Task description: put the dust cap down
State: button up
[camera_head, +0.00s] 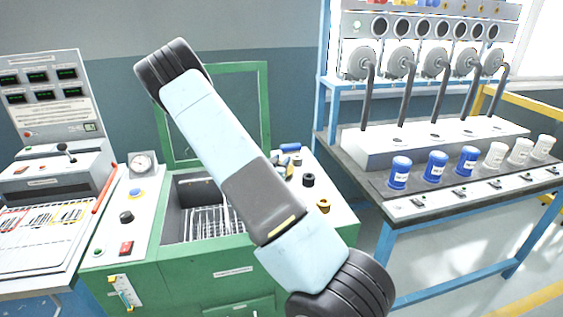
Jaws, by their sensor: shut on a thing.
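A long section of my arm, pale blue and dark grey, crosses the middle of the view from upper left to lower right. My gripper does not show in this view, and I see nothing held. I cannot make out a dust cap for certain. Several small parts lie on the right side of the green bench (230,285): a black round piece (307,180), a brass-coloured piece (323,205) and a blue piece (290,148). My arm hides part of the surface beside them.
An open bay with a wire rack (205,222) is sunk in the green bench, with a raised green frame (264,105) behind. A control console (50,100) stands left. On the right, a blue-framed table (400,212) carries blue cups (400,172), white cups (545,147) and grey pipes (408,95).

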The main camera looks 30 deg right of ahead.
jog(key=shift+f, duration=0.2)
jog(key=o, duration=1.1)
